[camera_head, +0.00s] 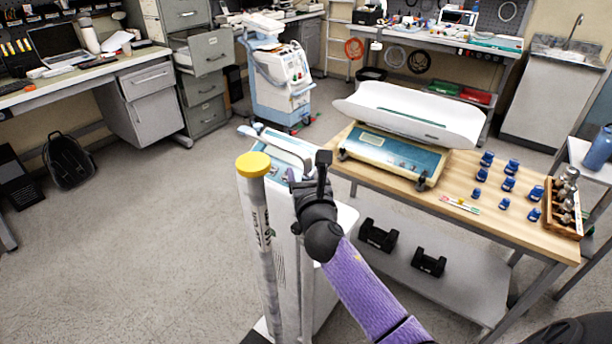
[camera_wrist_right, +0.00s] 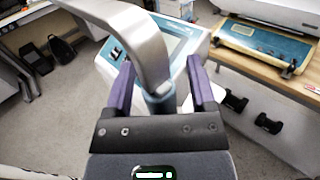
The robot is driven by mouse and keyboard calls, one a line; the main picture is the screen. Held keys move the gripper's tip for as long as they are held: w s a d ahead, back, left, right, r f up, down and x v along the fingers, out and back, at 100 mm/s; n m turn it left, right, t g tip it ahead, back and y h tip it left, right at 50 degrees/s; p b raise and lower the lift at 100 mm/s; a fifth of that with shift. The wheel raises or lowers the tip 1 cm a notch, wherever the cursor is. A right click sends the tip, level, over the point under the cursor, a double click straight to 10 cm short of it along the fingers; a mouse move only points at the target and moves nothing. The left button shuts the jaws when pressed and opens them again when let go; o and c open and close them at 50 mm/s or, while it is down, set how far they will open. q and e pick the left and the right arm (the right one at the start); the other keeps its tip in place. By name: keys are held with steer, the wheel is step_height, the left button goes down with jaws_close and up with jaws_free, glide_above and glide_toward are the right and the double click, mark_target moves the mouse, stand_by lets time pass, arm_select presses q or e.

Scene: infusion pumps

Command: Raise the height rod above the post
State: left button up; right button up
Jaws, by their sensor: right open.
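A pale round post (camera_head: 262,225) with dark printed marks and a yellow cap (camera_head: 253,164) stands upright at the lower middle of the head view. Just right of it is a white column scale with a blue-framed display head (camera_head: 262,137), partly hidden by my arm. My right gripper (camera_head: 308,178) is open beside the post's top, in front of the column. In the right wrist view, a grey curved bar (camera_wrist_right: 132,28) with a teal lower end passes between the open fingers (camera_wrist_right: 162,75); contact is not clear. I cannot tell which part is the height rod. My left gripper is out of view.
A wooden table (camera_head: 510,225) to the right holds a baby scale (camera_head: 400,155), several blue weights (camera_head: 487,159) and a wooden box of metal weights (camera_head: 565,205). Two dark dumbbells (camera_head: 378,235) lie on its lower shelf. The floor to the left is open.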

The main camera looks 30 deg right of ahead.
steer(key=shift+w, duration=0.1)
jaws_close()
stand_by(1.4)
